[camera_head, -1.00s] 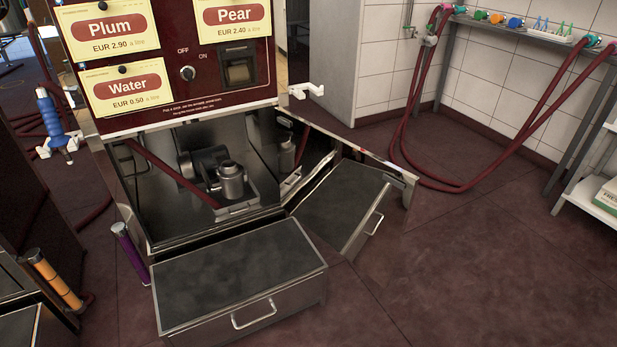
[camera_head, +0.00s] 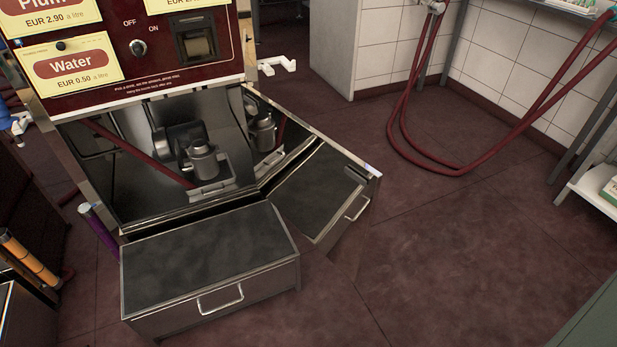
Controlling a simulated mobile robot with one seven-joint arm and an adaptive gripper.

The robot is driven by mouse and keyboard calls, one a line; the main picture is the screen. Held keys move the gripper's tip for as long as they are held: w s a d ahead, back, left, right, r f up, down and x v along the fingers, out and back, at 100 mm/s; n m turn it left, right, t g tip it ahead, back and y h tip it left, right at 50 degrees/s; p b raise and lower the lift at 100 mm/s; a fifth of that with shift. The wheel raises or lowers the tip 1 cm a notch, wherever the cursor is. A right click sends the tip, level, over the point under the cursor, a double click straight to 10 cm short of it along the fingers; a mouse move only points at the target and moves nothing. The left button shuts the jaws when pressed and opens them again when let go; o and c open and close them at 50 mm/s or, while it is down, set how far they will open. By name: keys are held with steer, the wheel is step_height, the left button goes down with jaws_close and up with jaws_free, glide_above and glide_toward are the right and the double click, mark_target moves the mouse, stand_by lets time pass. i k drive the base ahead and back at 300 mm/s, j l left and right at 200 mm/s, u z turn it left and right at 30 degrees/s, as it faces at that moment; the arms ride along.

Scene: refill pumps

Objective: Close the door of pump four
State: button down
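A dark red pump cabinet (camera_head: 150,84) with a Water sign stands at the upper left. Its lower compartment is open, showing a grey motor and pump unit (camera_head: 203,160) and a red hose. The door (camera_head: 318,141) stands swung open to the right. Its polished inner face appears to mirror the pump unit and the drawer. A steel drawer (camera_head: 210,255) with a dark top and a bar handle (camera_head: 220,299) sticks out in front of the compartment. No pump number is readable. My gripper is not in view.
Open dark red floor (camera_head: 470,230) lies right of the door. Red hoses (camera_head: 415,140) hang at the back wall, and a white shelf (camera_head: 590,190) stands at the right edge. A grey-green surface (camera_head: 592,322) fills the lower right corner. Purple and orange cylinders stand at the left.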

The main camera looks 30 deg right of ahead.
mark_target(300, 170)
steer(key=l+u, duration=0.1)
steer(key=l, duration=0.4)
steer(key=l+u, duration=0.15)
steer(key=l, duration=0.3)
steer(key=l+u, duration=0.1)
steer(key=l, duration=0.4)
steer(key=k+l+u, duration=0.15)
steer(key=l, duration=0.35)
steer(key=l+u, duration=0.1)
steer(key=l, duration=0.35)
steer(key=k+l+u, duration=0.1)
steer(key=l, duration=0.4)
steer(key=k+l+u, duration=0.15)
steer(key=l, duration=0.3)
steer(key=k+l+z, duration=0.15)
steer(key=k, duration=0.25)
steer(key=k+l+z, duration=0.2)
steer(key=k+l, duration=0.05)
steer(key=k, duration=0.15)
